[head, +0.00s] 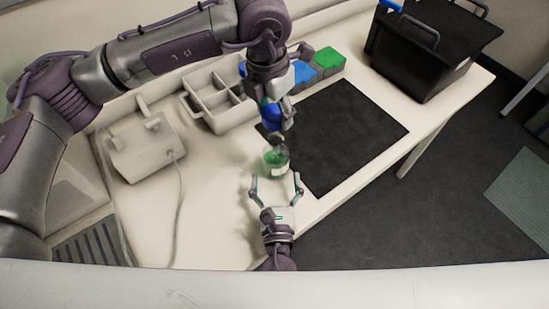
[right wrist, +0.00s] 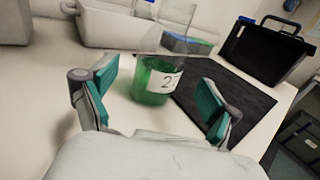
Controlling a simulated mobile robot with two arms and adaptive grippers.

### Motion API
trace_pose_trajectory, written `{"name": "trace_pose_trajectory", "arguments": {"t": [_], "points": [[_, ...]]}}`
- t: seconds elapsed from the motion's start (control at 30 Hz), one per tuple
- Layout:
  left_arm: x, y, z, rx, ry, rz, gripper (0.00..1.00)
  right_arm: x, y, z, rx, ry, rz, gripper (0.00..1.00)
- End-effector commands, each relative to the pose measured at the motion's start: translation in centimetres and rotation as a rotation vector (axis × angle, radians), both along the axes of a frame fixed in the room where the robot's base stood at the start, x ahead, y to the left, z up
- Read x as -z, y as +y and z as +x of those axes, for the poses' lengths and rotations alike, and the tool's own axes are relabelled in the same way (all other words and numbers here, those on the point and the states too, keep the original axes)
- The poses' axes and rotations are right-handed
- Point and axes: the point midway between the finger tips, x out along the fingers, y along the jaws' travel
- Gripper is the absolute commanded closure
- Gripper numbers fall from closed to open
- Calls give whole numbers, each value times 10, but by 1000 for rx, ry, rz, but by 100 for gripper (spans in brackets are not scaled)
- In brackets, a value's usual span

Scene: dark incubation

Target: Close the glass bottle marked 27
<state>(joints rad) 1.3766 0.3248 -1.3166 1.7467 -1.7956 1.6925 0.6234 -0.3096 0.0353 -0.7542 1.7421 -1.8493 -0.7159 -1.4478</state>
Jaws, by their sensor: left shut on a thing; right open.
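The glass bottle (head: 277,165) holds green liquid and stands upright on the bench. It also shows in the right wrist view (right wrist: 150,92), where its white label reads "2" and any further digit is turned away or unclear. My left gripper (head: 280,132) points down just above the bottle, shut on a blue cap (head: 272,115) that its fingers partly hide. I cannot tell whether the cap touches the bottle's neck. My right gripper (head: 276,183) is open, with its fingers on either side of the bottle's near side, apart from the glass.
A black mat (head: 350,135) lies right of the bottle. A divided white rack (head: 205,98), a green-topped block (head: 329,60) and a black crate (head: 425,60) stand behind. A white device (head: 143,150) with a cable stands left. The bench's front edge is near my right gripper.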

Motion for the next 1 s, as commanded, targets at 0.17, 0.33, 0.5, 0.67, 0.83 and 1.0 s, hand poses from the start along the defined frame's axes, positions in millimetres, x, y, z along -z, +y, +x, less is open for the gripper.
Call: {"name": "trace_pose_trajectory", "arguments": {"t": [0.17, 0.33, 0.5, 0.67, 0.83, 1.0], "points": [[0, 0, 0, 0, 0, 0, 64, -1, 1, 37, 2, -3, 0, 12], [0, 0, 0, 0, 0, 0, 64, 0, 2, 67, 2, -1, 0, 12], [0, 0, 0, 0, 0, 0, 64, 0, 3, 86, 1, 0, 0, 12], [0, 0, 0, 0, 0, 0, 64, 0, 3, 93, 0, 1, -1, 12], [0, 0, 0, 0, 0, 0, 64, 0, 3, 94, 0, 1, 0, 12], [0, 0, 0, 0, 0, 0, 64, 0, 3, 94, 0, 1, 0, 22]]}}
